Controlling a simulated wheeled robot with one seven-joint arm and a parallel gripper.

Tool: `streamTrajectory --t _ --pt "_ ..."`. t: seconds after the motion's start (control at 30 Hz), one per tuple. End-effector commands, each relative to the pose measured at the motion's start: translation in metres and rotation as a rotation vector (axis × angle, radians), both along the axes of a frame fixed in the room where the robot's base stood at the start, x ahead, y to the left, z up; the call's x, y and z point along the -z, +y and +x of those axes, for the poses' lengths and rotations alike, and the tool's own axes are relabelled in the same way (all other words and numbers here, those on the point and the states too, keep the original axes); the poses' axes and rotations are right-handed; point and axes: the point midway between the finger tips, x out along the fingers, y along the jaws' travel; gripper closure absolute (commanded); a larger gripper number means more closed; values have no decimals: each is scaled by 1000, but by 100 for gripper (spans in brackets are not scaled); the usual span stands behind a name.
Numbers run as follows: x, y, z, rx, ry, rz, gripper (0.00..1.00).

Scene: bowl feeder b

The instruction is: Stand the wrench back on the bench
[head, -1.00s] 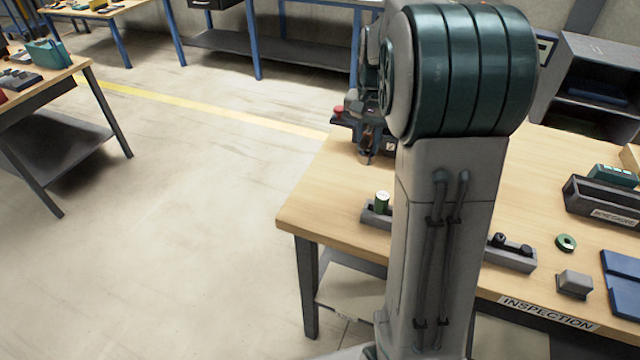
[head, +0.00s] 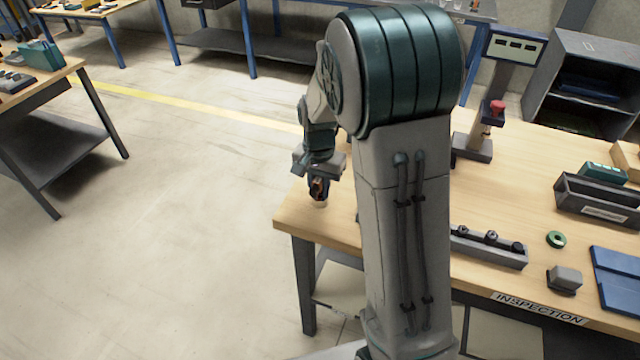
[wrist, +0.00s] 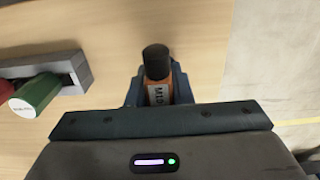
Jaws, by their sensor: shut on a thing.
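In the wrist view, my gripper (wrist: 157,88) is shut on an orange tool with a black round end and a pale label (wrist: 157,95), which I take to be the wrench (wrist: 156,64). In the head view, my gripper (head: 318,172) is over the bench's left end, with the orange of the wrench (head: 318,189) showing below it. The wrench's lower end is close to the bench top (head: 520,190). I cannot tell whether it touches.
In the wrist view, a grey holder (wrist: 82,70) with a green cylinder (wrist: 38,92) and a red one stands left of the wrench. The bench edge lies to the right. A stand with a red knob (head: 497,106) and a dark bin (head: 600,200) are further right.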

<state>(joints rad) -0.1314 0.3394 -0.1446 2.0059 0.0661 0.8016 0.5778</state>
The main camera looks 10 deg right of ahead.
Motion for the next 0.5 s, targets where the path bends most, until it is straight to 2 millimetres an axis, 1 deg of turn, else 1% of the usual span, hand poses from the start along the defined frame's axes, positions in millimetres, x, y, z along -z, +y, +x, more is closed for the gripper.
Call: streamTrajectory --t 0.17,0.3,0.33,0.37,0.4,0.5 --pt "-1 0 0 0 -1 0 100" --pt "4 0 0 -1 -1 0 100" --pt "2 0 0 -1 -1 1 72" --pt "2 0 0 -1 -1 1 64" --pt "2 0 0 -1 -1 1 58" --pt "2 0 0 0 -1 1 58"
